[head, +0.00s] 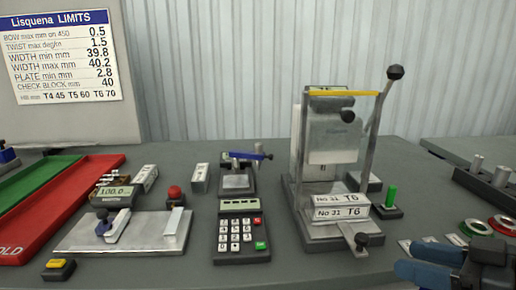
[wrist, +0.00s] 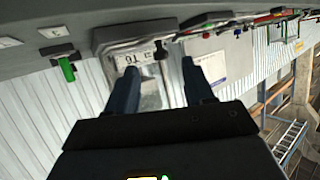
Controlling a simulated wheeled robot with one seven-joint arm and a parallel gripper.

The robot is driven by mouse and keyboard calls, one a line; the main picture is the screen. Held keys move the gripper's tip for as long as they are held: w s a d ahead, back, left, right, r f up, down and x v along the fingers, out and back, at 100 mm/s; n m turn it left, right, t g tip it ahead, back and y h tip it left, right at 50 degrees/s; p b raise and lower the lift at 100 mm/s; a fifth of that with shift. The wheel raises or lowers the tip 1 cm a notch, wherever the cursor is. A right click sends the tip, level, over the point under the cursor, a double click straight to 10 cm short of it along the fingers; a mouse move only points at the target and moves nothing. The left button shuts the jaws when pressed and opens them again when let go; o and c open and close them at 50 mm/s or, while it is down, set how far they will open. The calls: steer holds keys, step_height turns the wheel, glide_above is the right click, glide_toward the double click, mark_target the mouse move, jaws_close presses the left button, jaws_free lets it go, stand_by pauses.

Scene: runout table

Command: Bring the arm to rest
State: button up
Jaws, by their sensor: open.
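My gripper (head: 440,268) shows at the lower right of the head view, with blue fingers pointing left over the table's front right. In the wrist view the two fingers of my gripper (wrist: 160,72) stand apart with nothing between them. The press-like fixture (head: 333,140) with a long lever stands upright in the head view, to the left of and beyond my gripper. Two white blocks marked "No 31 T6" (head: 341,205) sit stacked at its base. The label also shows upside down in the wrist view (wrist: 133,58), beyond the fingers.
The grey table (head: 295,268) also carries a keypad (head: 241,232), a flat measuring plate (head: 125,232), a red tray (head: 40,222) and a green tray (head: 38,183). A limits sign (head: 60,58) hangs behind.

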steer(key=s+a+f+m+t+h, duration=0.2)
steer(key=s+f+m+h, duration=0.45)
steer(key=s+f, duration=0.6)
steer(key=s+a+r, duration=0.1)
steer(key=s, duration=0.8)
steer(key=s+a+r+t+h+p, duration=0.1)
steer(key=s+a+r, duration=0.1)
steer(key=s, duration=0.7)
steer(key=shift+s+a+t, duration=0.15)
steer(key=shift+a+t, duration=0.1)
steer(key=shift+t, duration=0.05)
